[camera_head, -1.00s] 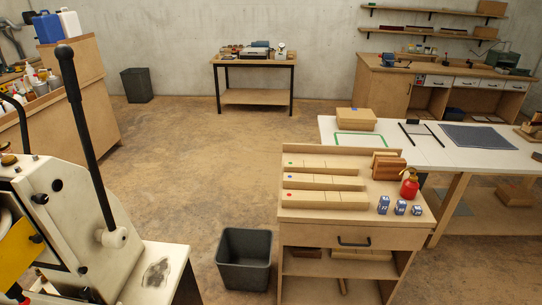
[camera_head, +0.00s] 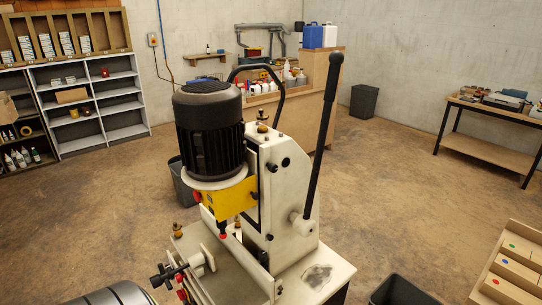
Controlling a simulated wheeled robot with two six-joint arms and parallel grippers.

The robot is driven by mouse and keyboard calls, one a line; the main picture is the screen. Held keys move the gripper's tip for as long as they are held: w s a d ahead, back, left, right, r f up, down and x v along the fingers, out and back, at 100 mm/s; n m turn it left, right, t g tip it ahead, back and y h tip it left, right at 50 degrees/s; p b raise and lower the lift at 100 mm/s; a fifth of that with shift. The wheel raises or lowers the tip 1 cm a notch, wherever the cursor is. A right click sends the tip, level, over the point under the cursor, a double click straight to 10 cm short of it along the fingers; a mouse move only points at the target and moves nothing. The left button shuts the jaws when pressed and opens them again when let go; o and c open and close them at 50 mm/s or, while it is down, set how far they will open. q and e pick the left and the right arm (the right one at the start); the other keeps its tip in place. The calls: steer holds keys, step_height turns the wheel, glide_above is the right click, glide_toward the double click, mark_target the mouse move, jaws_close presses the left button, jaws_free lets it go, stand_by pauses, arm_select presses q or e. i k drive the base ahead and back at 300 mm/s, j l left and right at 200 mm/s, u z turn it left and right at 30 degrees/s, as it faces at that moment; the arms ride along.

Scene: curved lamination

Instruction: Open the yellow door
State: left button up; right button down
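A white machine (camera_head: 290,185) with a black motor (camera_head: 209,125) on top stands in the middle of the head view. A yellow panel (camera_head: 231,199) sits on its front, below the motor; it is the only large yellow part I see. I cannot tell whether this panel is the door, or whether it is open or shut. A long black lever (camera_head: 325,130) rises from the machine's right side. Neither of my grippers shows.
A dark bin (camera_head: 398,291) and a wooden cart (camera_head: 515,268) stand at the lower right. A grey shelf unit (camera_head: 88,106) is along the left wall. A cabinet with bottles (camera_head: 305,112) stands behind the machine. The floor around is largely clear.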

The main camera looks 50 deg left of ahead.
mark_target(231, 201)
steer(key=u, duration=1.7)
